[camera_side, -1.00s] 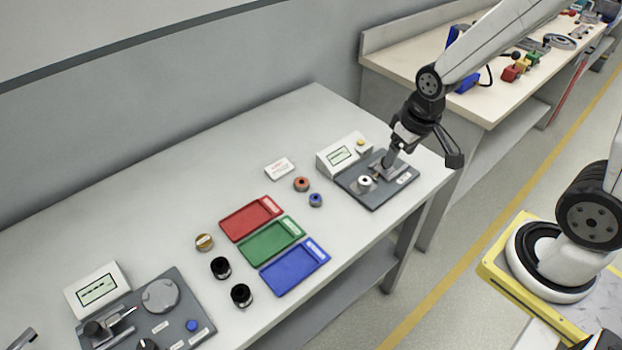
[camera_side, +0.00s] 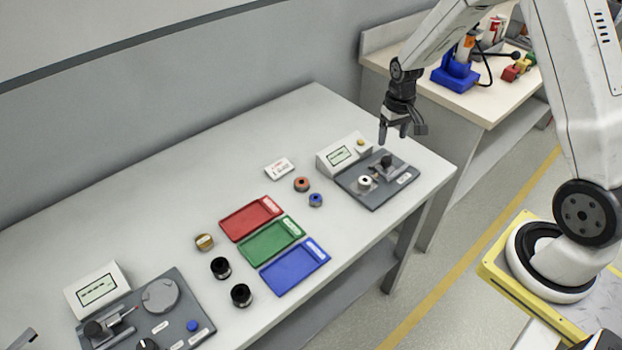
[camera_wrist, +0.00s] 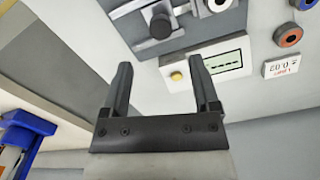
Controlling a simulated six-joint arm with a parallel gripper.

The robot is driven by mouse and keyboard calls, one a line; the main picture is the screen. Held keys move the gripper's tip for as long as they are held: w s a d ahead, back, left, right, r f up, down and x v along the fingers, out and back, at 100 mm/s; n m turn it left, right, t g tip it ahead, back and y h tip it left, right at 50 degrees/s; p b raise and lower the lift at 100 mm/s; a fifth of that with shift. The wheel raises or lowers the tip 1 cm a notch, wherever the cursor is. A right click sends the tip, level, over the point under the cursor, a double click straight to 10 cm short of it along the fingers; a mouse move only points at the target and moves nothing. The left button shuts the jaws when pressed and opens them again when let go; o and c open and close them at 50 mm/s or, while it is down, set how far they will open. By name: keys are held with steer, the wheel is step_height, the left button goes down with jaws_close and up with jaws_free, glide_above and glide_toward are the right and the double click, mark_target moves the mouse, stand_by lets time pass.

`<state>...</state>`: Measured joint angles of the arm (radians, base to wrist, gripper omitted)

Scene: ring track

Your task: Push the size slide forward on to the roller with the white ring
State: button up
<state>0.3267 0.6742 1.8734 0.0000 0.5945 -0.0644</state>
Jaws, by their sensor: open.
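In the side view the white ring (camera_side: 365,181) sits on the dark grey gauge plate (camera_side: 376,203) at the right end of the bench. It shows in part at the top of the wrist view (camera_wrist: 217,4). The size slide (camera_side: 384,163), with a dark knob, stands on the same plate behind and to the right of the ring. In the wrist view its knob (camera_wrist: 161,26) lies beyond my fingers. My gripper (camera_side: 393,139) is above the plate's back edge, open and empty, apart from the slide. Its two fingers (camera_wrist: 161,85) are spread wide. Contact between ring and slide cannot be told.
A display box (camera_side: 343,153) with a yellow button stands along the plate's back left. Orange (camera_side: 301,184) and blue (camera_side: 316,200) rings and a white card (camera_side: 279,168) lie to the left. Red, green and blue trays (camera_side: 250,218) lie farther left.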

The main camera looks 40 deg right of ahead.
mark_target(387, 160)
steer(key=shift+f, duration=3.9)
jaws_close()
